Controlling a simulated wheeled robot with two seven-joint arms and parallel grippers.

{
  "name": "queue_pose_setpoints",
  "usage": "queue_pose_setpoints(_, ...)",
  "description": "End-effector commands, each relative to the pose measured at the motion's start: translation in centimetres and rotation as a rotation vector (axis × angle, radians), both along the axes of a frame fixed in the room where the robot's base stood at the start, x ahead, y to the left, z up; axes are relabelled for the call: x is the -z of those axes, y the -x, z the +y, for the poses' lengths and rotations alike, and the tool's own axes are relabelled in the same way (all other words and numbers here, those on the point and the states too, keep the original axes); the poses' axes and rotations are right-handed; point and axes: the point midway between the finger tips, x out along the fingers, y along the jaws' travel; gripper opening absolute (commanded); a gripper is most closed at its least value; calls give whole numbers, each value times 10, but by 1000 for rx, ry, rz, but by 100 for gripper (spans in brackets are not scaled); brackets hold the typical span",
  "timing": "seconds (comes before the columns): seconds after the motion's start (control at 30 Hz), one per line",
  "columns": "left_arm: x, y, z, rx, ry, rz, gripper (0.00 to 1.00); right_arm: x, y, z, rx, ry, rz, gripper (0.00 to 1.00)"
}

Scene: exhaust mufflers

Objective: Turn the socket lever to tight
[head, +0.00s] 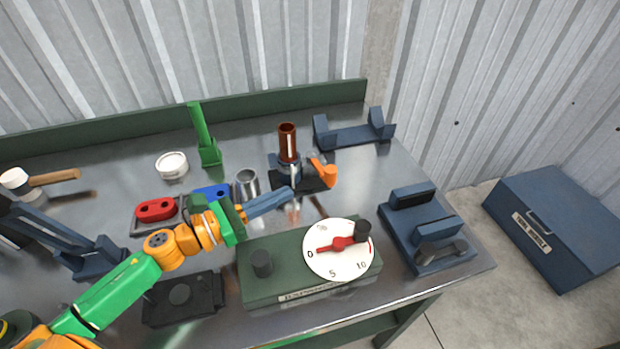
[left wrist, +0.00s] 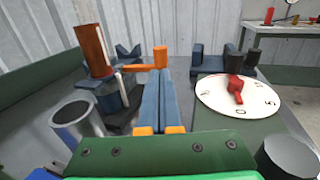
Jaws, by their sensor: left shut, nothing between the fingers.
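The socket lever (head: 324,172) is orange and sticks out to the right of a dark socket (head: 287,162) in the head view. A brown-red pipe (head: 287,138) stands upright in the socket. My left gripper (head: 290,192) is shut and empty, its blue fingers pointing at the socket from the front left. In the left wrist view the lever (left wrist: 143,67) runs level to an upright orange knob (left wrist: 160,56), just beyond the fingertips (left wrist: 160,78). I cannot tell whether fingertips and lever touch. My right gripper is not in view.
A green box with a white dial (head: 338,249) and red pointer stands in front of the gripper. A metal cup (head: 246,183) is left of the socket. Blue cradles (head: 353,131) and a blue fixture (head: 424,228) are to the right. A green post (head: 204,137) stands behind.

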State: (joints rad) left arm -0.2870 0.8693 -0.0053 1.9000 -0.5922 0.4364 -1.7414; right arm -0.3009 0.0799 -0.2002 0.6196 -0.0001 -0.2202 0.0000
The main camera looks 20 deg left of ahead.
Motion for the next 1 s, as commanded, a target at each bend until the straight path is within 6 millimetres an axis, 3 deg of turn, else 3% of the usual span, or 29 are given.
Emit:
queue_pose_setpoints(0.2, -6, -35, -28, -2, 2, -2, 0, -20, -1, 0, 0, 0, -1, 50)
queue_pose_setpoints(0.4, -2, -53, -43, 0, 0, 0, 0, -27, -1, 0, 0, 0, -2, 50)
queue_pose_setpoints(1.0, 0, -57, -49, 1, -1, -1, 0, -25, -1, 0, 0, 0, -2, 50)
